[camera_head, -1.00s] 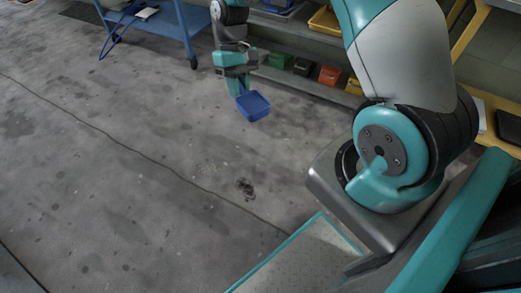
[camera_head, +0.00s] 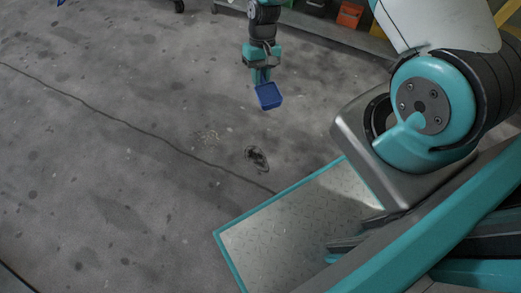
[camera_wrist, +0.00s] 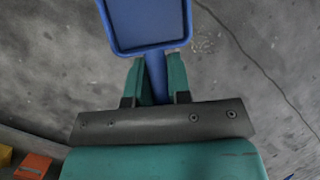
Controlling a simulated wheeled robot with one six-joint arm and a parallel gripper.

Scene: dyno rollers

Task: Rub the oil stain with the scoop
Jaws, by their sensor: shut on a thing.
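My gripper (camera_head: 261,80) is shut on the handle of a blue scoop (camera_head: 268,96), and the two teal fingers (camera_wrist: 158,76) clasp it in the wrist view. The scoop's shallow square pan (camera_wrist: 148,22) extends past the fingertips and is cut off by the top edge there. A small dark oil stain (camera_head: 257,158) lies on the grey concrete floor. In the head view the scoop appears beyond the stain and apart from it. The scoop seems to be above the floor, but its height is hard to tell. The dark stain is not clear in the wrist view.
A pale speckled patch (camera_head: 208,137) lies left of the stain. My base plate is close to the stain at lower right. An orange bin (camera_head: 349,15) and other bins stand along the back. The floor to the left is open, with a long crack (camera_head: 130,127).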

